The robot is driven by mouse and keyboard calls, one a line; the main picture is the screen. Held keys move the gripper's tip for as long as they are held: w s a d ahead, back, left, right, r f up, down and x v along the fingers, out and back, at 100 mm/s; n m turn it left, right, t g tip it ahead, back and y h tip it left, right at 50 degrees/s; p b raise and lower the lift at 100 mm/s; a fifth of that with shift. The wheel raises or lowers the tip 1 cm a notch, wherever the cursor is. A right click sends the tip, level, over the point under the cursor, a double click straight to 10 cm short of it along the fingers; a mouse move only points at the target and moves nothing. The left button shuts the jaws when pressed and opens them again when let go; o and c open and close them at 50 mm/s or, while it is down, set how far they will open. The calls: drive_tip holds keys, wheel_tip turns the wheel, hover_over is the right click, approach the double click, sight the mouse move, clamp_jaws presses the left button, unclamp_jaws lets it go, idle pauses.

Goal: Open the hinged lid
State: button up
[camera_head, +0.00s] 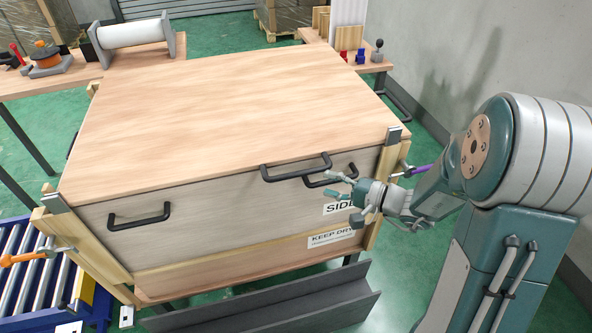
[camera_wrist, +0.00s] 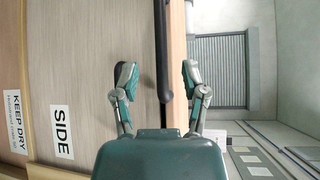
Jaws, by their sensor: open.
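A large wooden crate (camera_head: 235,213) has a flat, light wooden lid (camera_head: 230,95), which lies shut on it. A black bar handle (camera_head: 297,168) sits on the lid's front edge. My gripper (camera_head: 338,184) is at the crate's front, near the right end of this handle. In the wrist view my gripper (camera_wrist: 158,75) is open, its two fingers spread on either side of the lid handle (camera_wrist: 161,50). The fingers do not visibly clamp it; contact cannot be told. A second black handle on the crate's front (camera_wrist: 120,75) is partly hidden by the left finger.
Metal latches (camera_head: 394,135) sit at the crate's front corners. Another handle (camera_head: 140,216) is at front left. A roller conveyor (camera_head: 32,265) stands at lower left. A bench with a white roller (camera_head: 130,32) is behind. A grey wall (camera_head: 465,60) closes the right side.

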sight(300, 176)
drive_tip(key=x, duration=0.9)
drive_tip(key=shift+a, duration=0.15)
drive_tip(key=shift+f, duration=0.1)
clamp_jaws()
